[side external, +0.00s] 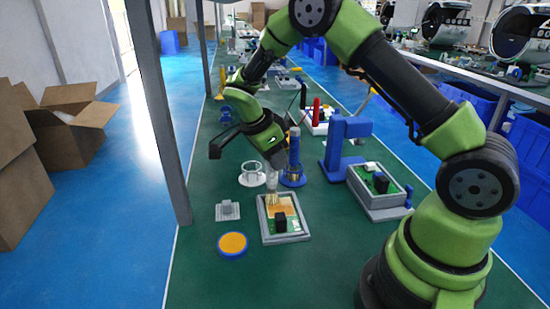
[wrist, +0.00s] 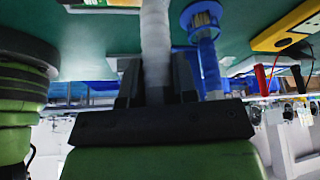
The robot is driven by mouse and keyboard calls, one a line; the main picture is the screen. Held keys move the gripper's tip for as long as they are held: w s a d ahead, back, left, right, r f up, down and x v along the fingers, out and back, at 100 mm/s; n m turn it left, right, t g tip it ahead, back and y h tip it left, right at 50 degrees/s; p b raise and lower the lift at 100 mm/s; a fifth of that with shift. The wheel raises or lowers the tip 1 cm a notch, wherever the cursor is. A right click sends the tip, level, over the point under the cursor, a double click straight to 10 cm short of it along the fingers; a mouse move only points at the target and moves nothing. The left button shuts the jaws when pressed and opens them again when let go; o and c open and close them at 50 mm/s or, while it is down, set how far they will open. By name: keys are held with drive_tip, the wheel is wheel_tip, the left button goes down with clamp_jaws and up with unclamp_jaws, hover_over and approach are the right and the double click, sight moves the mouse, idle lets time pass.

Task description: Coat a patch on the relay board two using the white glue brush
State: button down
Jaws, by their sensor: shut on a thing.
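My gripper (side external: 277,145) is shut on the white glue brush (side external: 271,178) above the near board. In the wrist view, the white brush handle (wrist: 155,40) stands between the fingers of my gripper (wrist: 156,80). The brush points down, with its pale bristles (side external: 271,200) at the near relay board (side external: 281,226), which sits in a grey tray. This board has an orange-tan patch (side external: 284,207) and a black block. I cannot tell whether the bristles touch it. Another green board (side external: 372,177) lies in a grey tray to the right; no number is readable on either.
A blue brush (side external: 294,148) stands in a blue holder (side external: 293,181); the brush also shows in the wrist view (wrist: 208,62). A clear cup (side external: 252,174), grey block (side external: 228,210), orange-topped blue dish (side external: 233,244) and blue stand (side external: 342,145) are nearby. Green table is clear in front.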

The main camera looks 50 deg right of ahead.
drive_tip(key=shift+s+a, duration=0.55)
drive_tip(key=shift+s, duration=0.05)
drive_tip(key=shift+w+d, duration=0.1)
idle(1.2)
drive_tip(key=shift+w+d, duration=0.5)
drive_tip(key=shift+r, duration=0.1)
